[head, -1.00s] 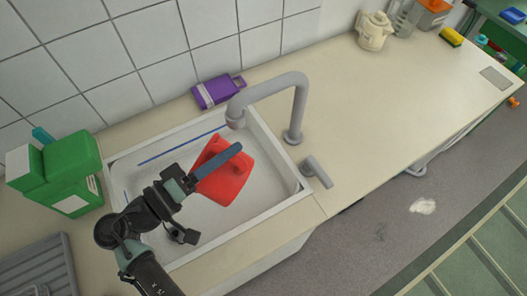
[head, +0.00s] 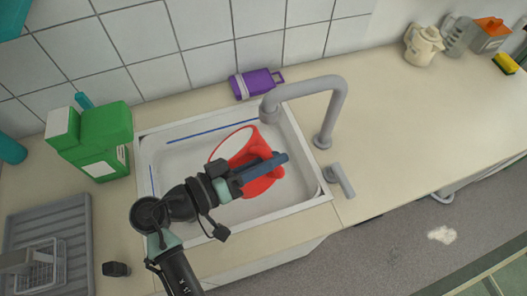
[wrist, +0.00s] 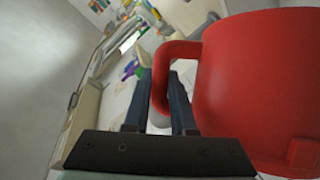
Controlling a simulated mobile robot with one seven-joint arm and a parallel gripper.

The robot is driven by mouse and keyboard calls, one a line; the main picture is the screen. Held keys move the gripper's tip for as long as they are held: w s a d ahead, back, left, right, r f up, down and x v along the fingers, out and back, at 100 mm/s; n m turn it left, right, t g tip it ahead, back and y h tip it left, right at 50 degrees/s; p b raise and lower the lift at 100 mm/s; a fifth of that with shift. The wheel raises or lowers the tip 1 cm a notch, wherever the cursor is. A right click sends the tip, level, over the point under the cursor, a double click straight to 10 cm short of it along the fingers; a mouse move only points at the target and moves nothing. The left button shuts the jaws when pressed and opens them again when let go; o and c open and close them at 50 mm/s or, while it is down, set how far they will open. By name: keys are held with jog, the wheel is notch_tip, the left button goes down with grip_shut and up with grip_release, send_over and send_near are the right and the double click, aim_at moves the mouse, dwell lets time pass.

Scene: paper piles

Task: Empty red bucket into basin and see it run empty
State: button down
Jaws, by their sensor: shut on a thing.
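The red bucket (head: 262,186) is over the white basin (head: 322,190) in the head view, tilted with its rim toward the upper left. A pale area shows within the rim; I cannot tell whether it is contents or the inside. My gripper (head: 280,161) is shut on the bucket's handle, and its blue fingers cross in front of the bucket. In the wrist view the bucket (wrist: 262,80) fills the right side, and its handle (wrist: 161,75) passes between the fingers (wrist: 165,105). The bucket's inside is hidden there.
A grey tap (head: 335,105) arches over the basin's right side, close to the bucket, with a lever (head: 340,180) beside it. A green box (head: 105,140) stands left, a purple bottle (head: 256,84) behind. A drying rack (head: 75,225) is front left. The counter right is mostly clear.

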jog(key=shift+s+d+f+m, duration=0.15)
jog(key=shift+s+d+m, duration=0.05)
jog(key=shift+d+m, duration=0.2)
jog(key=p, duration=0.2)
jog(key=r+p, duration=0.1)
jog(key=p, duration=0.2)
jog(key=shift+w+a, duration=0.2)
jog(key=shift+a, duration=0.05)
jog(key=p, duration=0.2)
jog(key=shift+p, duration=0.3)
jog(key=shift+f+n+p, duration=0.1)
jog(key=shift+n+p, duration=0.2)
jog(key=shift+p, duration=0.05)
